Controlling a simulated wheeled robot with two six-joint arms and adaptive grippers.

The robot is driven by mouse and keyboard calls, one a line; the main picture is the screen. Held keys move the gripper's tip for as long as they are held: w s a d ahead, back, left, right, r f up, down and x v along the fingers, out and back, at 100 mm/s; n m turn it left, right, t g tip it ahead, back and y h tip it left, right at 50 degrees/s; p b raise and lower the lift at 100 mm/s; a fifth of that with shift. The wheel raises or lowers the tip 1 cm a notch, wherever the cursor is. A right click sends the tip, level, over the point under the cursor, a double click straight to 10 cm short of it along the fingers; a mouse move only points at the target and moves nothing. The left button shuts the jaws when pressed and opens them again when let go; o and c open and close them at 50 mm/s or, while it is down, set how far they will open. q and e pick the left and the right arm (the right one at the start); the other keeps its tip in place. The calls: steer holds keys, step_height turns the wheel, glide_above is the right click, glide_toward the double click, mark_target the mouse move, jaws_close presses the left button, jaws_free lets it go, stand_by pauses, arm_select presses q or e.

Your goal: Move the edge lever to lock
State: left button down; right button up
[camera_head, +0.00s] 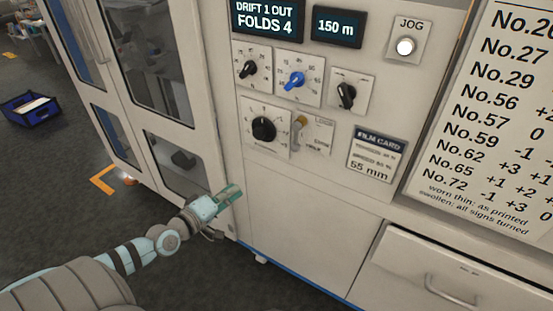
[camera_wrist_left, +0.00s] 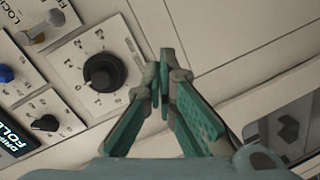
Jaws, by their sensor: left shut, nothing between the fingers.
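The edge lever (camera_head: 301,121) is a small lever with a tan knob on a pale plate, right of the large black dial on the cream panel. Its knob is at the upper end in the head view. It also shows at the top left of the left wrist view (camera_wrist_left: 54,17), cut close to the frame edge, with partly cropped lettering beside it. My left gripper (camera_head: 231,192) is shut and empty, below and left of the lever, apart from it. Its teal fingers meet in the wrist view (camera_wrist_left: 163,78), beside the black dial. My right gripper is not in view.
A large black dial (camera_head: 264,129) sits just left of the lever. Smaller knobs, including a blue one (camera_head: 295,79), are above. A film card (camera_head: 376,154) is to the right. A drawer handle (camera_head: 451,292) projects lower right. The panel below the lever is bare.

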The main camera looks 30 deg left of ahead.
mark_target(296, 138)
arm_select(q)
step_height(296, 138, up, 8)
steer(key=w+d+n+t, duration=0.1)
steer(key=d+n+t, duration=0.1)
steer(key=n, duration=0.7)
steer(key=shift+d, duration=0.4)
steer(key=shift+w, duration=0.1)
steer(key=w+d+r+p, duration=0.1)
steer(key=w+d+p, duration=0.3)
steer(key=w, duration=0.6)
steer(key=shift+w+r, duration=0.3)
steer(key=shift+w, duration=0.05)
steer(key=shift+f, duration=0.1)
